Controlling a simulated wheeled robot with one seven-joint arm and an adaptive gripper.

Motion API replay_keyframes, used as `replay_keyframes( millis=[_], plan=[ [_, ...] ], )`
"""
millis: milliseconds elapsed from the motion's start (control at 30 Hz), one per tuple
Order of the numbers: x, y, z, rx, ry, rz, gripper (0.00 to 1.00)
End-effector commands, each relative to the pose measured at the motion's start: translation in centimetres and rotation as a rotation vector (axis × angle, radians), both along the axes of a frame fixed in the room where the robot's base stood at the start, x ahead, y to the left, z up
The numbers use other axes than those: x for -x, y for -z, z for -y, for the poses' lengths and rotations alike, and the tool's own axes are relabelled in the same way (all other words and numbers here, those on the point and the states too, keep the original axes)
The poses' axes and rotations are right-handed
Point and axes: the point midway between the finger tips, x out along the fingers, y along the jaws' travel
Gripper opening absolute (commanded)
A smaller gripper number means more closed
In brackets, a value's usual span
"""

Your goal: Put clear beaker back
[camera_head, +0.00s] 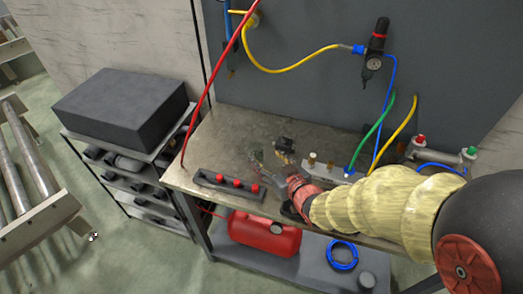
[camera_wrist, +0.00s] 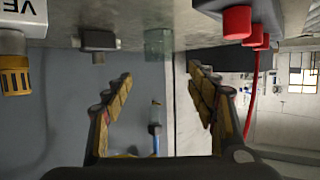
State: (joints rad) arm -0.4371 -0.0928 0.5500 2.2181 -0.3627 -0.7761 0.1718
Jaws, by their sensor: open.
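In the wrist view, which is upside down, a clear greenish beaker (camera_wrist: 158,42) stands on the bench top. It lies ahead of my gripper (camera_wrist: 160,76), between the lines of its two fingers. The fingers are spread wide with nothing between them, and the beaker looks apart from them. In the head view my gripper (camera_head: 268,158) is low over the middle of the bench. The beaker is too small and too mixed with the fingers to make out surely there.
The metal bench (camera_head: 215,140) also carries a dark bar with red knobs (camera_head: 238,186) at the front and a pale valve block (camera_head: 330,172) to the right. A grey panel (camera_head: 300,95) with hoses rises behind. The bench's left end is mostly clear.

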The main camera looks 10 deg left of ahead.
Motion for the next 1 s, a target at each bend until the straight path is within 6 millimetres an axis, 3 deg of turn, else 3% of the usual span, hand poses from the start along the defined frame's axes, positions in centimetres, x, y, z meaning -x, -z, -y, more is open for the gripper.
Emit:
replay_keyframes(
  millis=[233,467,567,667,800,867,1000],
  plan=[
    [1.4,-0.6,1.1,0.000,-0.001,0.000,0.57],
    [1.4,-0.7,1.3,0.002,0.002,-0.001,0.57],
    [0.8,-1.5,2.6,0.022,0.036,-0.006,0.57],
    [-0.1,-3.1,6.1,0.074,0.117,-0.034,0.57],
    [0.2,-6.3,13.7,0.165,0.288,-0.122,0.57],
    [1.3,-7.5,17.0,0.199,0.359,-0.174,0.57],
    [5.8,-10.0,23.7,0.246,0.504,-0.316,0.57]
  ],
)
